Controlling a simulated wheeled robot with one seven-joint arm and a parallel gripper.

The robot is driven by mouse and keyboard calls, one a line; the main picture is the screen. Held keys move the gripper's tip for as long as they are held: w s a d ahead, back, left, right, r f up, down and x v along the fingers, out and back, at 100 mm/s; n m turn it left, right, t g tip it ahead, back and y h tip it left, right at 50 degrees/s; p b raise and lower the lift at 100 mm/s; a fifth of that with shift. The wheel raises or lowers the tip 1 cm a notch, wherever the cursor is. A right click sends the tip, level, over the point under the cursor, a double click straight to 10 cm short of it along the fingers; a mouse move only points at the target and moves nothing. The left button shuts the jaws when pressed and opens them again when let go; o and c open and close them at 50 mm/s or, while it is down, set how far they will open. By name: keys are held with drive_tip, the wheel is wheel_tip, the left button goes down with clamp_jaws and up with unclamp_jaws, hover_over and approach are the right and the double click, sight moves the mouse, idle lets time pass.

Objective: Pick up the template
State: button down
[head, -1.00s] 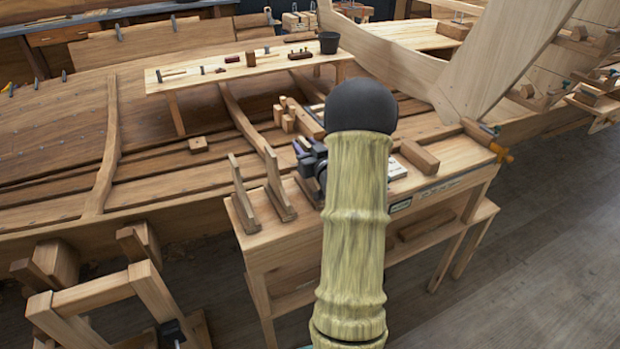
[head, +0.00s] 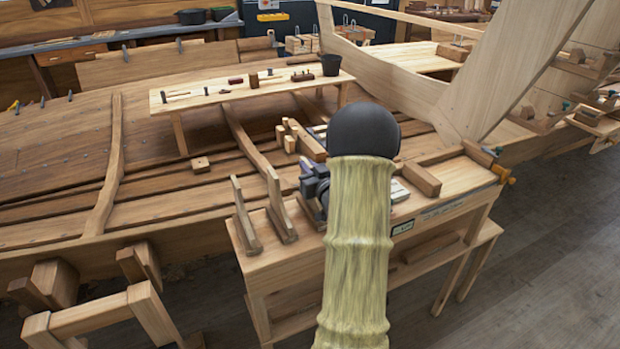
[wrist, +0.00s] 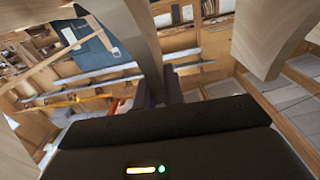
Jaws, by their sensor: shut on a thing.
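My gripper (head: 314,186) is over the left part of the wooden workbench, largely hidden behind my own arm. In the wrist view, its dark fingers (wrist: 160,90) are closed on a curved, flat wooden piece, which I take to be the template (wrist: 132,32). The piece runs up and left from the fingers. In the head view, a thin strip of wood (head: 310,212) shows just under the gripper, low over the bench top. I cannot tell whether it touches the bench.
A wooden block (head: 420,180) lies right of my arm. Behind is a plank table (head: 215,98) with tools and a black bucket (head: 331,65). Open floor (head: 545,250) lies right.

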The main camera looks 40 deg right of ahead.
wheel_tip(320, 180, up, 10)
drive_tip(key=shift+f+b, duration=0.2)
drive_tip(key=shift+b, duration=0.4)
